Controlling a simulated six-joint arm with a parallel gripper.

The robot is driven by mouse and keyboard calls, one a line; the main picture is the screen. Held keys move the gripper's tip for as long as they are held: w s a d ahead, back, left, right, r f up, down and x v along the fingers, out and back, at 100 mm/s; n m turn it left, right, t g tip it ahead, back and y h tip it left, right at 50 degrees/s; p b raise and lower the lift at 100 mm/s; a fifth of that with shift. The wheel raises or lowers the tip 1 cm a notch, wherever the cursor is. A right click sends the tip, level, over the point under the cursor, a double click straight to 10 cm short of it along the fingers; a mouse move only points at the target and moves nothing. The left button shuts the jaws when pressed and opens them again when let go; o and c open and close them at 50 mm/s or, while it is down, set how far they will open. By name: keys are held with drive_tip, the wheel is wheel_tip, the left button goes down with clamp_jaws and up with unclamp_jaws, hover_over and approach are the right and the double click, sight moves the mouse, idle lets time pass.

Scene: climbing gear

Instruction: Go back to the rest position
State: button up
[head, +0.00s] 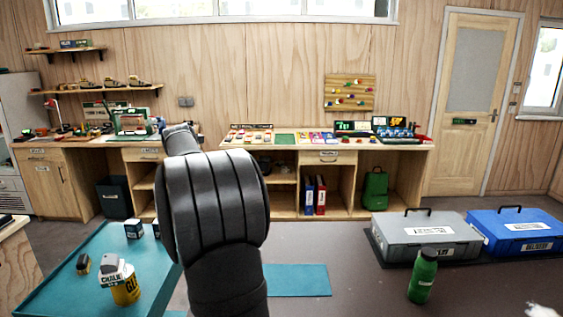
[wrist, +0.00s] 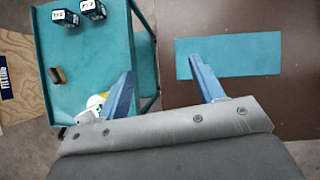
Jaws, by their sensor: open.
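My gripper (wrist: 165,85) shows in the wrist view with its two blue fingers wide apart and nothing between them. It points down over the right edge of the teal-topped table (wrist: 55,98) and the floor beside it. In the head view my dark arm rises through the middle of the picture, and the fingers cannot be made out there. The teal table (head: 60,290) also shows at the lower left of the head view. On it stand a yellow chalk container (head: 125,288), a small dark-and-tan block (head: 83,264) and two dark labelled boxes (head: 134,229).
A teal mat (head: 298,280) lies on the floor right of the table. A green bottle (head: 423,276) stands near a grey case (head: 425,237) and a blue case (head: 525,235). A long workbench (head: 345,146) lines the back wall. Brown floor between is clear.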

drive_tip(key=w+d+m+h, duration=0.1)
drive_tip(key=w+d+m, duration=0.2)
drive_tip(key=d, duration=1.3)
drive_tip(key=w+d+m+h, duration=0.2)
drive_tip(key=w+d, duration=0.4)
drive_tip(key=d, duration=1)
drive_tip(key=shift+w+r+m, duration=0.3)
drive_tip(key=shift+r+m, duration=0.05)
drive_tip(key=shift+m, duration=0.05)
drive_tip(key=shift+o, duration=0.2)
